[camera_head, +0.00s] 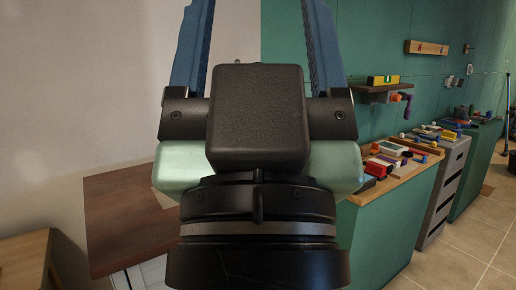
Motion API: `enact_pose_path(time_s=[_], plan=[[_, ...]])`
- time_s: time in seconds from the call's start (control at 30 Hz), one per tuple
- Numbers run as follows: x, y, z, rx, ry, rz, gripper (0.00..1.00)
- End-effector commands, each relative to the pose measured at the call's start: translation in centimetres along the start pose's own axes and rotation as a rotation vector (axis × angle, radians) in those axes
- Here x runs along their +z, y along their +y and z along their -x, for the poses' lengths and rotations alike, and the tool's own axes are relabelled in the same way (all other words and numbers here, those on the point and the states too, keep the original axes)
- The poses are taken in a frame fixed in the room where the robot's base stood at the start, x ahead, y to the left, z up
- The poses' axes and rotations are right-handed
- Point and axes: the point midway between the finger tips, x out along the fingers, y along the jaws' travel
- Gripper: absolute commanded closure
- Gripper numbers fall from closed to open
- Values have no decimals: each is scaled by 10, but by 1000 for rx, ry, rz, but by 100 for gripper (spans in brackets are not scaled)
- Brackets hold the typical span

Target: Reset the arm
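My gripper (258,50) fills the middle of the head camera view, close to the lens. Its two blue fingers point up, set wide apart, and their upper ends run out of the top of the picture. The gripper is open, with nothing seen between the visible parts of the fingers. Its black body and wrist hide the centre of the scene. A pale green part shows on both sides behind the gripper body; I cannot tell what it is.
A brown wooden table top (120,215) stands at left, with a lighter wooden piece (27,262) at lower left. At right, a green workbench (385,235) carries several tools, below a wall shelf (385,90). Tiled floor (465,255) is clear at lower right.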

Motion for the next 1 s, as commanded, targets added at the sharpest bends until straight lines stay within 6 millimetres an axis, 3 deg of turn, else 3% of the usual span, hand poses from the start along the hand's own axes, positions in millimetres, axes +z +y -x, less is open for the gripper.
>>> enact_pose_path(time_s=[0.03,0.5,0.7,1.0], plan=[[-22,0,-24,0,-1,-1,28],[-117,0,-125,-2,-2,-2,28],[-138,0,-147,-2,-2,-2,28],[-141,0,-150,-2,-2,-2,28]])
